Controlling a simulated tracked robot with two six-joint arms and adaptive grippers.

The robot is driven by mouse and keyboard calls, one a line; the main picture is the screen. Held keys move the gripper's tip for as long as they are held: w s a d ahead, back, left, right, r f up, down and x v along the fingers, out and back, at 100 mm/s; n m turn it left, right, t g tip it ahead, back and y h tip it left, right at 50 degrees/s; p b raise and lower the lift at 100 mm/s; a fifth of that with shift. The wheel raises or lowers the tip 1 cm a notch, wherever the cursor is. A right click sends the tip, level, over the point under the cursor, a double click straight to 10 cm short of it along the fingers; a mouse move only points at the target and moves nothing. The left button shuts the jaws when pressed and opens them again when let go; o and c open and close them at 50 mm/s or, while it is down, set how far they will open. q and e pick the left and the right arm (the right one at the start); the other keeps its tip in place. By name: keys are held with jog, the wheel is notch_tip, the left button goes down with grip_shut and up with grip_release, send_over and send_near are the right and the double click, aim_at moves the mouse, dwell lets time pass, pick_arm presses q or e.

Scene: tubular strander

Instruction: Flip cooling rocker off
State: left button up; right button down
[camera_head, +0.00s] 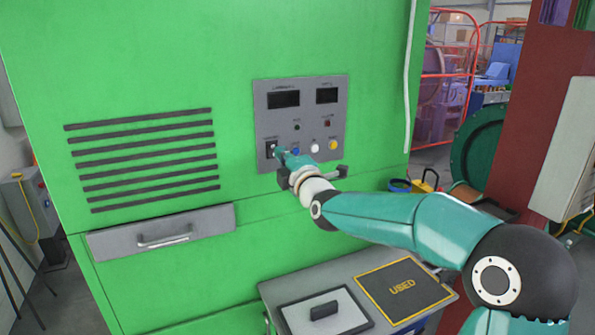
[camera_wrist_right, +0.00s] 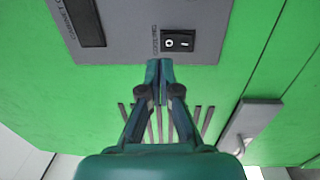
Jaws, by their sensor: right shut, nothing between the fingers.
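The cooling rocker (camera_head: 270,149) is a small black switch at the lower left of the grey control panel (camera_head: 265,112) on the green cabinet. In the right wrist view the rocker (camera_wrist_right: 178,42) shows white O and I marks beside a small label; I cannot tell which side is pressed in. My right gripper (camera_head: 278,151) has its fingertips close to the rocker's right side in the head view. In the wrist view its teal fingertips (camera_wrist_right: 160,66) are together and empty, a little below the rocker in the picture; contact is not clear. My left gripper is not in view.
Blue, white (camera_head: 314,148) and yellow (camera_head: 333,144) buttons sit along the panel's lower row, close to my right wrist. A drawer with a handle (camera_head: 165,238) is at the lower left. A shelf (camera_head: 275,289) with a "USED" mat (camera_head: 402,287) lies below my arm.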

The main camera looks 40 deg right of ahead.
jog(key=r+b+v, duration=0.1)
jog(key=v, duration=0.7)
jog(key=shift+s+r+b, duration=0.2)
jog(key=shift+r+b, duration=0.1)
jog(key=shift+r, duration=0.05)
jog(key=w+a+f+m+g+y, duration=0.2)
jog(key=a+f, duration=0.2)
jog(key=f, duration=0.6)
jog(key=w+a+f+m+g+y, duration=0.1)
jog(key=w+a+f+m+g, duration=0.15)
jog(key=f, duration=0.85)
jog(key=s+a+f+m+g+y, duration=0.15)
jog(key=a+f, duration=0.25)
jog(key=f, duration=0.4)
jog(key=s+a+f+m+g+y, duration=0.15)
jog(key=a+f, duration=0.25)
jog(key=f, duration=0.5)
jog(key=s+a+f+m+g+y, duration=0.1)
jog(key=s+a+f+m+g, duration=0.3)
jog(key=s+a+f, duration=0.3)
jog(key=s+a+f+m+g+y, duration=0.2)
jog(key=s+a+f+m+g, duration=0.3)
jog(key=s+f, duration=1)
jog(key=s+a+g, duration=0.1)
jog(key=s+a, duration=0.1)
jog(key=shift+s+a, duration=0.15)
jog(key=shift+s, duration=0.2)
jog(key=shift+f+m, duration=0.1)
jog(key=shift+m, duration=0.15)
